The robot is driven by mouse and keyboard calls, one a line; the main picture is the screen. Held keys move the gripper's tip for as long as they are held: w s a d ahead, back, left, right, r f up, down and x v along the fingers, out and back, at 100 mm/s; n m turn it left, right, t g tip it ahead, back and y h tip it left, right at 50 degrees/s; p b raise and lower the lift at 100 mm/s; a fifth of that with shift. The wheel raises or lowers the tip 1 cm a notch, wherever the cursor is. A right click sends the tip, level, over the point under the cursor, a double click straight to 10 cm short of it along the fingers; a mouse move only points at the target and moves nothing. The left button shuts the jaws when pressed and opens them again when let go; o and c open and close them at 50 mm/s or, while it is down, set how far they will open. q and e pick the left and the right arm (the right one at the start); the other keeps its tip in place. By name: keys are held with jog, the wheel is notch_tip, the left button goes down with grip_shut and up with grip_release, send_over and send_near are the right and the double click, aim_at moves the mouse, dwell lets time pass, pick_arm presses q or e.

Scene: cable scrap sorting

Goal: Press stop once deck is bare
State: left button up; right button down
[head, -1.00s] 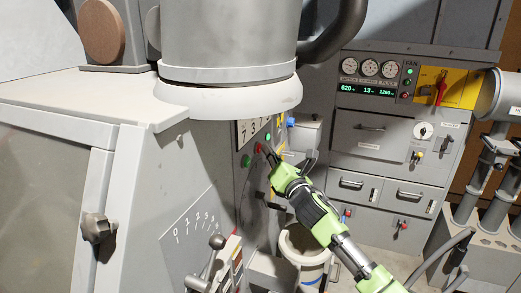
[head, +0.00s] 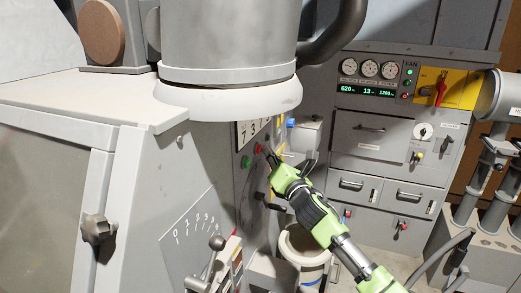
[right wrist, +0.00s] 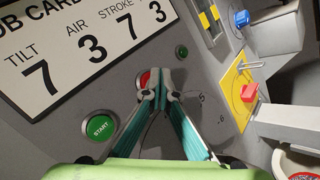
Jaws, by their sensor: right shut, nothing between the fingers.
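The red button (head: 258,149), presumably stop, is on the grey control panel, in the middle of the head view. In the right wrist view the red button (right wrist: 144,79) is partly hidden behind my fingers, and any label on it is not visible. My right gripper (head: 267,151) is shut and empty, with its tips close by the red button; I cannot tell whether they touch it. The gripper also shows in the right wrist view (right wrist: 162,94). The green START button (right wrist: 100,126) is left of the fingers. The deck cannot be made out. My left gripper is out of view.
A card (right wrist: 75,50) reading tilt 7, air 3, stroke 7 is above the buttons. A small green lamp (right wrist: 181,51), a blue knob (right wrist: 241,18) and a red lever on a yellow plate (right wrist: 249,93) are nearby. A bucket (head: 304,246) stands below my right arm.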

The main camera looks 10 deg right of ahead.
jog(key=shift+s+d, duration=0.35)
jog(key=shift+d, duration=0.05)
jog(key=s+d, duration=0.1)
jog(key=d+p, duration=0.1)
jog(key=s+d, duration=0.1)
jog(key=d, duration=0.1)
jog(key=shift+s+d+p, duration=0.1)
jog(key=shift+s+p, duration=0.25)
jog(key=shift+p, duration=0.05)
dwell(0.5)
